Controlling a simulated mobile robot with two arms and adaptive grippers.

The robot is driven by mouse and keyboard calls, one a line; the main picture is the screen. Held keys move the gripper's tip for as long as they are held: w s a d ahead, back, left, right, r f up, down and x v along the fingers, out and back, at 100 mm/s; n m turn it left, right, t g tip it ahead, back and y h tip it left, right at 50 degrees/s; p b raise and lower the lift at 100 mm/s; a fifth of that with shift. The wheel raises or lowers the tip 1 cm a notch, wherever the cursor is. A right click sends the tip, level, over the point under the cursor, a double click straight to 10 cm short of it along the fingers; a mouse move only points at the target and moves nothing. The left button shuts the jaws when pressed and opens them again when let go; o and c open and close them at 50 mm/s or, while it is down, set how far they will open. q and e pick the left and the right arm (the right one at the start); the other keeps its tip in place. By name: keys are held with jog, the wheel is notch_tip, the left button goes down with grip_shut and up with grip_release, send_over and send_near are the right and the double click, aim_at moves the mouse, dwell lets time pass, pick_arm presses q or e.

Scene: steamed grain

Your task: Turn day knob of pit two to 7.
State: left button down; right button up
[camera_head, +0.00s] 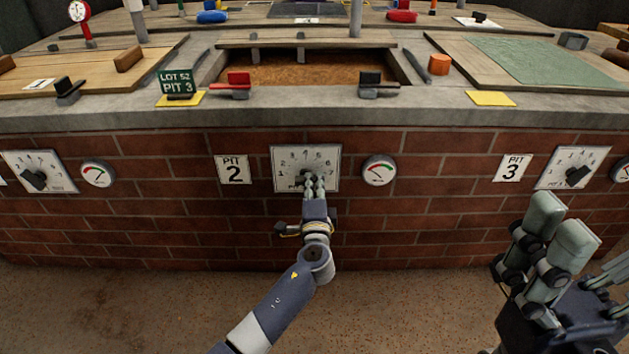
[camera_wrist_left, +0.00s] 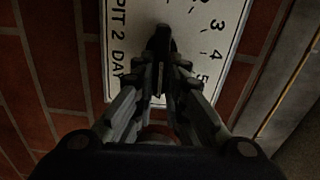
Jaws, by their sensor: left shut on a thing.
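The pit two day knob is a dark bar-shaped knob (camera_wrist_left: 159,42) on a white numbered dial plate (camera_head: 277,160) on the brick wall. In the head view the knob is mostly hidden behind my left gripper. In the left wrist view the plate shows turned sideways, with the words PIT 2 DAY and some numbers. My left gripper (camera_head: 314,184) is shut on the knob, its fingers on either side of it. Which number the knob points at, I cannot tell. My right gripper (camera_head: 580,250) is open and empty at the lower right, away from the wall.
The PIT 2 sign (camera_head: 233,169) is left of the plate and a round gauge (camera_head: 379,170) is right of it. Other dial plates are at the far left (camera_head: 38,171) and right (camera_head: 573,168). A concrete ledge (camera_head: 330,116) juts above the dials. The floor in front is clear.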

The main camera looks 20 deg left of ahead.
pick_arm(q)
jog(key=shift+f+m, duration=0.15)
jog(key=shift+m, duration=0.35)
jog(key=c, duration=1.6)
grip_release()
jog(key=shift+c, duration=0.2)
jog(key=v, duration=1.2)
jog(key=shift+d, duration=0.1)
